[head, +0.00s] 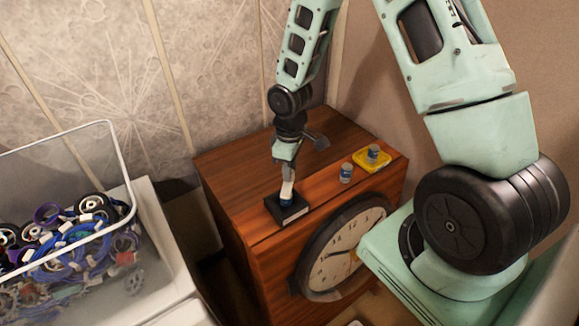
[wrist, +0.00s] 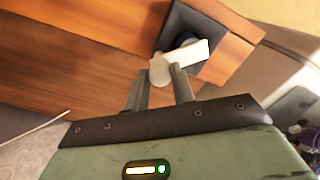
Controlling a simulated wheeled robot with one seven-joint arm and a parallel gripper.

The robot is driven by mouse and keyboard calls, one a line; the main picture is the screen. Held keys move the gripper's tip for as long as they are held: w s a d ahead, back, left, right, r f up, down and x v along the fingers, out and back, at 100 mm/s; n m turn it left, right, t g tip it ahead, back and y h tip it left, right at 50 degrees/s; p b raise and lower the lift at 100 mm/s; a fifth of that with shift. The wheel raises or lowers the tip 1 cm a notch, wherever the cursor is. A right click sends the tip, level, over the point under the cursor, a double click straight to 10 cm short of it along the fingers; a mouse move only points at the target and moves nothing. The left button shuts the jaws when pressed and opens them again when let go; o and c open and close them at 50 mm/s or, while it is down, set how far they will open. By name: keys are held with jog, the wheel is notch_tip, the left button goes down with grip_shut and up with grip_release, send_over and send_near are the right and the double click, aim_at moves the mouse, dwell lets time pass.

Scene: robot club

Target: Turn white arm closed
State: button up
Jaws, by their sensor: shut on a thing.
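The white arm (wrist: 187,56) is a small pale lever with a rounded end, over a dark square base (wrist: 205,33) with a blue part partly hidden under it. In the head view the black base (head: 291,213) sits near the front left edge of the wooden cabinet top. My gripper (wrist: 160,82) has its two fingers on either side of the lever's rounded end and is shut on it. In the head view my gripper (head: 287,188) points down onto the base and hides most of the white arm. The lever's exact angle is hard to tell.
The wooden cabinet (head: 235,172) has a round clock (head: 335,255) on its front. A small jar (head: 346,172) stands on top, beside a yellow tray (head: 383,161) holding another jar (head: 373,153). A wire-rimmed bin (head: 130,210) of wheels and cables stands at left.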

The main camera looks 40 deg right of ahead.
dwell(0.3)
jog(key=o, duration=1)
jog(key=shift+r, duration=0.1)
notch_tip(320, 180, up, 17)
jog(key=shift+w+d+r+b, duration=0.1)
jog(key=shift+d+r+b, duration=0.05)
jog(key=shift+b, duration=0.35)
jog(key=shift+n, duration=0.4)
jog(key=s+a, duration=0.6)
jog(key=s, duration=0.1)
jog(key=s+a, duration=0.6)
jog(key=s, duration=0.1)
jog(key=s+a+b, duration=0.1)
jog(key=s+a, duration=0.6)
jog(key=s, duration=0.1)
jog(key=shift+s, duration=0.1)
